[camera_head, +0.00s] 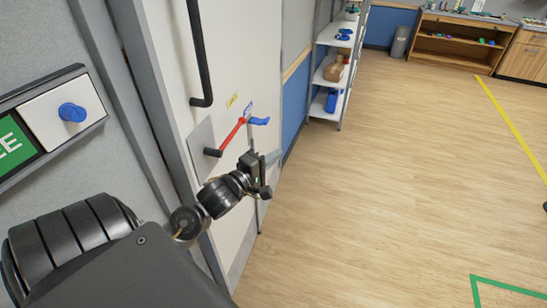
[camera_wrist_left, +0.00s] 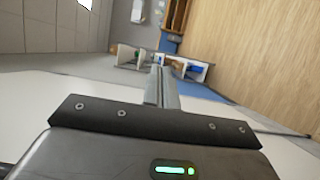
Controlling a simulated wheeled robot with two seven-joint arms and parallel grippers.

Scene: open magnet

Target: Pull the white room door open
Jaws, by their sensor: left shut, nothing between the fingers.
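The white door (camera_head: 253,58) stands along the left in the head view. I cannot tell whether the door is ajar. My left gripper (camera_head: 273,158) is shut and empty, just below and right of the lever's blue end, apart from it. In the left wrist view its closed fingers (camera_wrist_left: 161,88) point toward the shelf side of the room. My right gripper is out of view.
A blue push button (camera_head: 72,112) sits on a wall panel beside the green sign (camera_head: 14,145) at left. A white shelf rack (camera_head: 334,70) stands beyond the door along the blue-and-white wall. Wooden cabinets (camera_head: 455,45) are at the back. The wooden floor (camera_head: 400,180) is mostly clear.

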